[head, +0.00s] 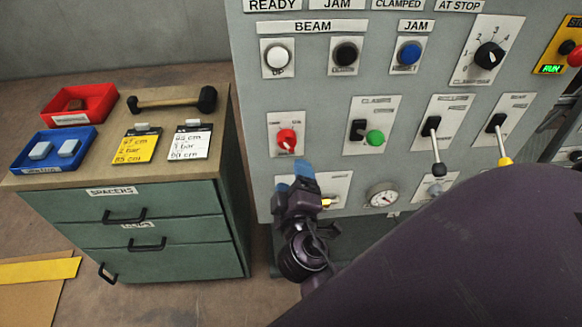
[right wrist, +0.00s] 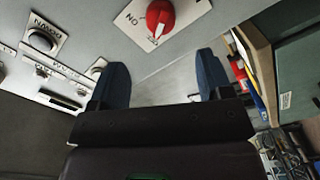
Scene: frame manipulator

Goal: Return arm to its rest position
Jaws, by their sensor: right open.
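My right gripper (head: 304,170) is in front of the lower left part of the grey control panel (head: 255,95), just below the red knob (head: 287,138). In the right wrist view its two blue fingertips (right wrist: 162,82) stand apart with nothing between them, so it is open and empty. The red knob (right wrist: 160,17) shows beyond the fingertips there, apart from them. My dark right arm (head: 440,260) covers the lower right of the head view. The gripper hides part of a lower plate on the panel. My left gripper is in neither view.
A green drawer cabinet (head: 135,230) at left bears a red bin (head: 80,104), a blue bin (head: 53,149) and note cards (head: 134,148).

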